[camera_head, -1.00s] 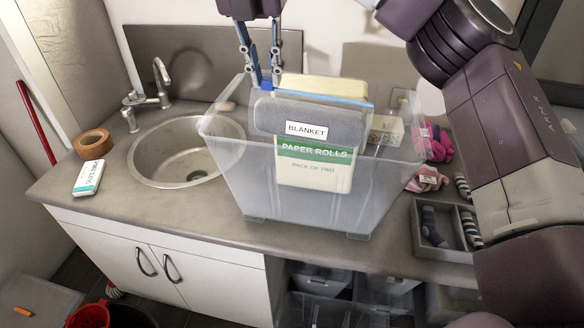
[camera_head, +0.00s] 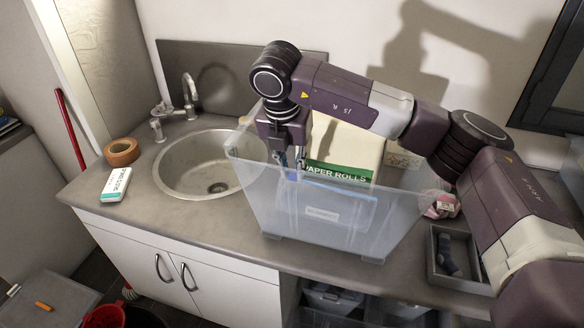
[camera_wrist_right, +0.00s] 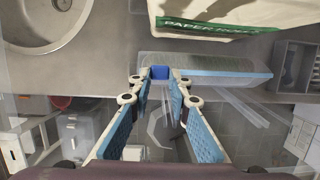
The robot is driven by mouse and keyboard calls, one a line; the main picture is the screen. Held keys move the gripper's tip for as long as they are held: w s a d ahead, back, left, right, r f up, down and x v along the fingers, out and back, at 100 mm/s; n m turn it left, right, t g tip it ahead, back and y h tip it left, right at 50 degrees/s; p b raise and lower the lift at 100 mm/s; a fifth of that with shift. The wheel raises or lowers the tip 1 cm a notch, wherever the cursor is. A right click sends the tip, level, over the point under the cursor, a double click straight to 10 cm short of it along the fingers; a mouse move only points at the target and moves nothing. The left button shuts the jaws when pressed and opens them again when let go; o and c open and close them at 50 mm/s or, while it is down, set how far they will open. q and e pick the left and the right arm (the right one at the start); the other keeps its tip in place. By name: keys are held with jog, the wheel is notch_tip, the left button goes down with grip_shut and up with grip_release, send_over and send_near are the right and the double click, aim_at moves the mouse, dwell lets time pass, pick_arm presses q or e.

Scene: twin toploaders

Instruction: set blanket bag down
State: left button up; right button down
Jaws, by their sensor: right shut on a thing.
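The blanket bag (camera_head: 325,207) is grey-blue with a blue top edge and a white label. It shows through the front wall of the clear tub (camera_head: 400,222), inside it, in front of the paper rolls pack (camera_head: 350,148). My right gripper (camera_head: 290,170) reaches down over the tub's left part and is shut on the bag's blue top edge. In the right wrist view, the fingertips (camera_wrist_right: 160,76) meet at a blue piece of the bag, and the bag (camera_wrist_right: 220,66) extends to the right. Whether the bag's bottom touches the tub floor cannot be told. My left gripper is out of view.
The sink (camera_head: 205,165) lies left of the tub. A grey divided tray (camera_head: 439,262) with a sock and a pink bundle (camera_head: 442,207) are on the right.

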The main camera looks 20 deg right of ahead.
jog(key=shift+f, duration=0.55)
jog(key=shift+f+b, duration=0.6)
jog(key=shift+b, duration=0.2)
jog(key=c, duration=1.8)
grip_release()
jog(key=shift+s, duration=0.1)
jog(key=shift+r+p, duration=0.6)
jog(key=shift+p, duration=0.15)
jog(key=shift+r, duration=0.35)
jog(key=b+v, duration=0.3)
jog(key=v, duration=0.8)
jog(key=shift+r, duration=0.15)
